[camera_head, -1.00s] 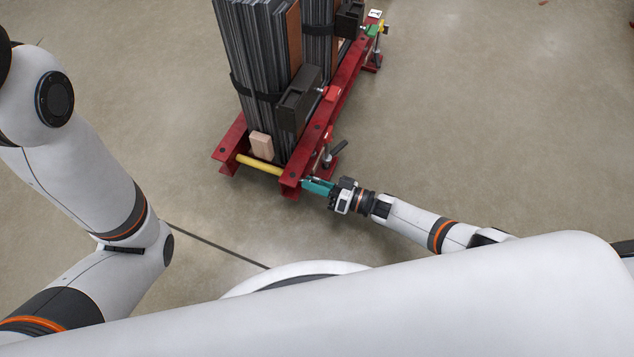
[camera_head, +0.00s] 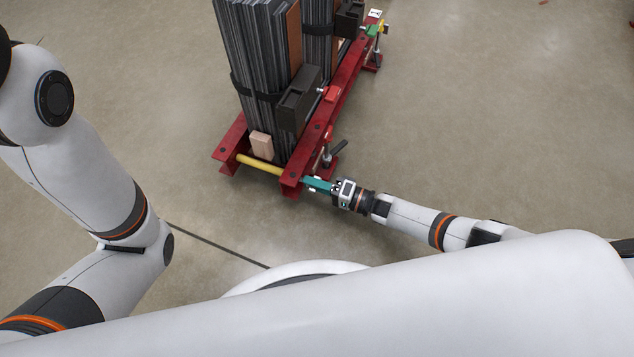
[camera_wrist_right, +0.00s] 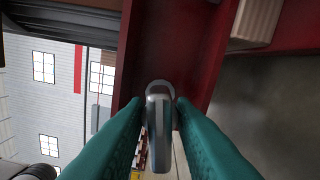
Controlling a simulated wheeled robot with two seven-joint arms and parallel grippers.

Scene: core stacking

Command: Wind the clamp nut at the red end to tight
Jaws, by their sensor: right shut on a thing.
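My right gripper (camera_head: 312,184) is at the near end of the red steel frame (camera_head: 292,182), its teal fingers reaching the frame's end from the right. In the right wrist view the gripper (camera_wrist_right: 158,112) is shut on a rounded grey metal piece, the clamp nut (camera_wrist_right: 158,125), with one finger on each side. The nut stands in front of a red beam (camera_wrist_right: 170,45) of the frame. In the head view the nut is hidden by the fingers and the frame. My left arm shows at the left, but its gripper is out of view.
Tall stacks of grey sheets (camera_head: 252,60) stand strapped on the frame. A yellow bar (camera_head: 258,164) crosses its near end beside a wooden block (camera_head: 262,145). A green part (camera_head: 372,30) marks the far end. Floor on the right is clear.

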